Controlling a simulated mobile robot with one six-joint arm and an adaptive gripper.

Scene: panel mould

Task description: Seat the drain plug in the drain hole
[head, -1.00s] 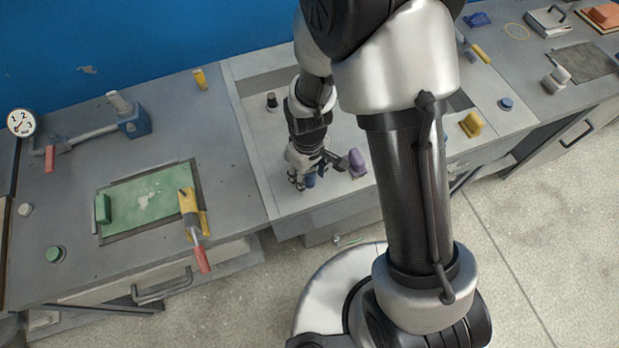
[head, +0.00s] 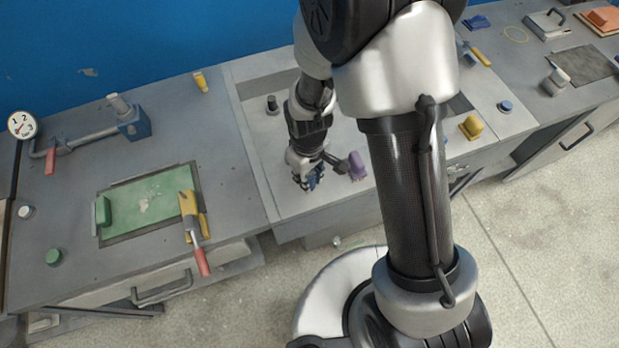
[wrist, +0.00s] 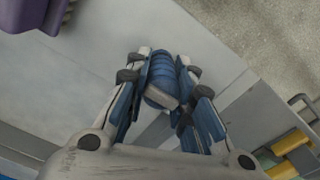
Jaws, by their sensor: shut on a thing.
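My gripper (head: 309,180) is over the pale sink-like basin (head: 245,105), near its front edge. In the wrist view its blue-padded fingers (wrist: 165,95) are closed around a blue ribbed, rounded piece (wrist: 160,92) with a pale end, which I take to be the drain plug. In the head view the gripper mostly covers this piece, and its height above the basin floor is hard to judge. I cannot make out the drain hole in either view; my arm covers part of the basin.
A purple block (head: 357,166) stands close to the right of my gripper. A black knob-like piece (head: 272,103) stands farther back in the basin. The left bench holds a green panel (head: 150,203) and a yellow clamp with a red handle (head: 190,210). A yellow block (head: 471,127) lies to the right.

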